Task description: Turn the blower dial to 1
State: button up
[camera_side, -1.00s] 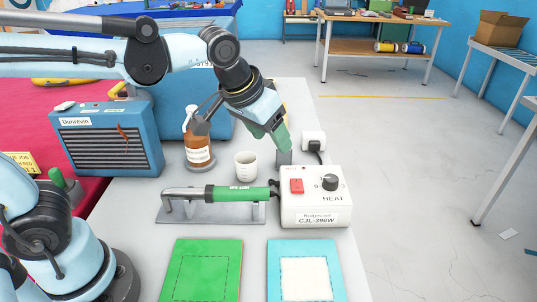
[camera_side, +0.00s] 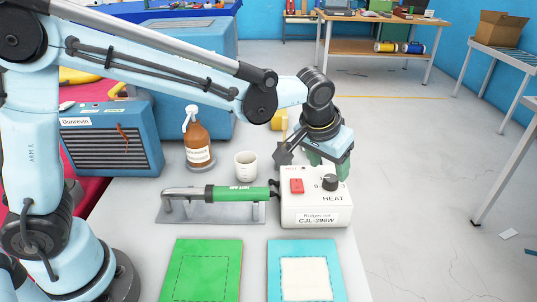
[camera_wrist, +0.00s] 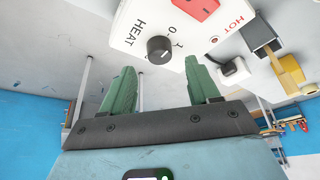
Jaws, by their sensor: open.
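The blower's white control box (camera_side: 316,205) stands on the grey table, with a red switch (camera_side: 296,186) and a black dial (camera_side: 330,183) marked HEAT. In the wrist view the dial (camera_wrist: 160,49) shows beside the marks 0 and 1; I cannot tell which its pointer faces. The green-handled blower (camera_side: 237,193) lies on a grey stand left of the box. My gripper (camera_side: 331,160) is open and empty, above the back of the box near the dial. In the wrist view its green fingers (camera_wrist: 161,82) are apart, and the dial lies beyond the gap between them, not touched.
A white cup (camera_side: 245,165) and a brown pump bottle (camera_side: 198,145) stand behind the blower. A green board (camera_side: 204,245) and a blue-edged board with a white patch (camera_side: 273,270) lie in front. The blue Dunrevin unit (camera_side: 110,140) is at left.

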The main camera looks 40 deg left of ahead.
aim_at(331, 177)
jog(key=shift+x, duration=2.25)
jog(key=c, duration=1)
jog(key=shift+m, duration=0.3)
jog(key=m+h, duration=0.2)
jog(key=m, duration=0.3)
jog(key=shift+a, duration=0.2)
jog(key=m+g+h, duration=0.1)
jog(key=m, duration=0.2)
jog(key=m+g, duration=0.1)
jog(key=m, duration=0.2)
jog(key=shift+w+a+h, duration=0.1)
jog(key=shift+w+h, duration=0.05)
jog(key=shift+h, duration=0.25)
